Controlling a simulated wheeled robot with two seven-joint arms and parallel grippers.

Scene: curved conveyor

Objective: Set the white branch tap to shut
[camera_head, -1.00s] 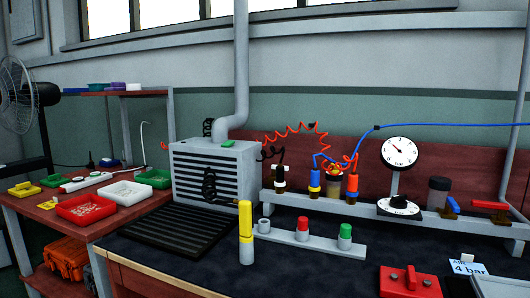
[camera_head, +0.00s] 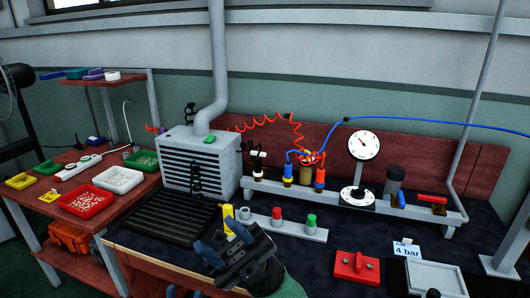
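The white branch tap (camera_head: 257,168) stands at the left end of the grey manifold rail (camera_head: 350,200), beside the blue tap (camera_head: 288,174) and red tap (camera_head: 320,178). It has a black and white body; its small handle is too small to read clearly. My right gripper (camera_head: 221,236) reaches in from the lower right, in front of the yellow cylinder (camera_head: 228,212). Its fingers look apart, with nothing seen held, well below the tap. Only dark tips of my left gripper (camera_head: 185,292) show at the bottom edge; its state is unclear.
A grey heater box (camera_head: 198,165) stands left of the tap. A grey strip with red and green caps (camera_head: 290,224) lies in front of the rail. A dial gauge (camera_head: 364,145), red box (camera_head: 356,266) and grey tray (camera_head: 437,277) are to the right. Coiled red hoses hang behind.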

